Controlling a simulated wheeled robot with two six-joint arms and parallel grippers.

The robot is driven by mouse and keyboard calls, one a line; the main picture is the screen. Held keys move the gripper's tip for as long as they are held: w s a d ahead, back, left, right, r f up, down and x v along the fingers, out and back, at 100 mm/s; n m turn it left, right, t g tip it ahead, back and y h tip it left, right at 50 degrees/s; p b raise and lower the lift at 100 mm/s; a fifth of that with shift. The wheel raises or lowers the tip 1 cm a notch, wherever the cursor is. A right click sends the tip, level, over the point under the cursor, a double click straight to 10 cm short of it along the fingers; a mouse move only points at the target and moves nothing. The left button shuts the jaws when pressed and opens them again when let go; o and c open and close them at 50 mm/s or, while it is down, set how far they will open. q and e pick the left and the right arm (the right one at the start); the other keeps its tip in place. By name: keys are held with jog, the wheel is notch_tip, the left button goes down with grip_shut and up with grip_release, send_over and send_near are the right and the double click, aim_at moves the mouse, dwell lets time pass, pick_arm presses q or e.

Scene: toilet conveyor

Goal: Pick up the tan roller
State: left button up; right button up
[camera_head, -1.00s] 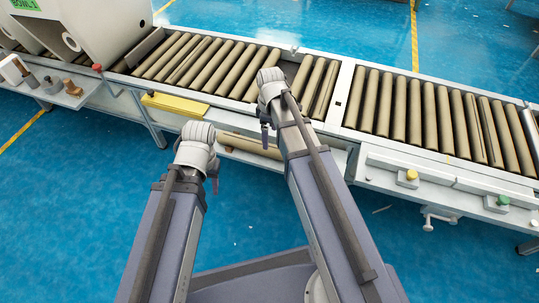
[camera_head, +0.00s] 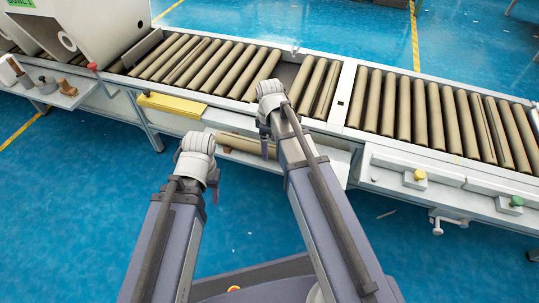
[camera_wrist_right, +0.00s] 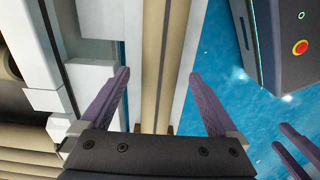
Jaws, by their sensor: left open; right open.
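The tan roller (camera_head: 236,142) lies lengthwise on a low white ledge along the near side of the conveyor. In the head view, my right wrist and forearm hide its right part. In the right wrist view, the tan roller (camera_wrist_right: 166,40) runs between the two purple fingers of my right gripper (camera_wrist_right: 160,76). The gripper is open, with a gap on each side of the roller. My left gripper (camera_head: 214,191) hangs below its wrist, left of the right arm and in front of the ledge. It is mostly hidden, but its purple fingers show apart in the right wrist view (camera_wrist_right: 297,150).
The conveyor (camera_head: 345,100) carries rows of similar tan rollers, with a gap in the row behind my right wrist. A yellow block (camera_head: 172,105) sits on the near rail, left of my arms. A white machine (camera_head: 95,30) stands at the left end. Blue floor is clear in front.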

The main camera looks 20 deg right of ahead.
notch_tip(320, 180, down, 2)
jog(key=shift+f+b, duration=0.2)
jog(key=shift+b, duration=0.5)
jog(key=shift+r, duration=0.1)
grip_shut()
dwell(0.3)
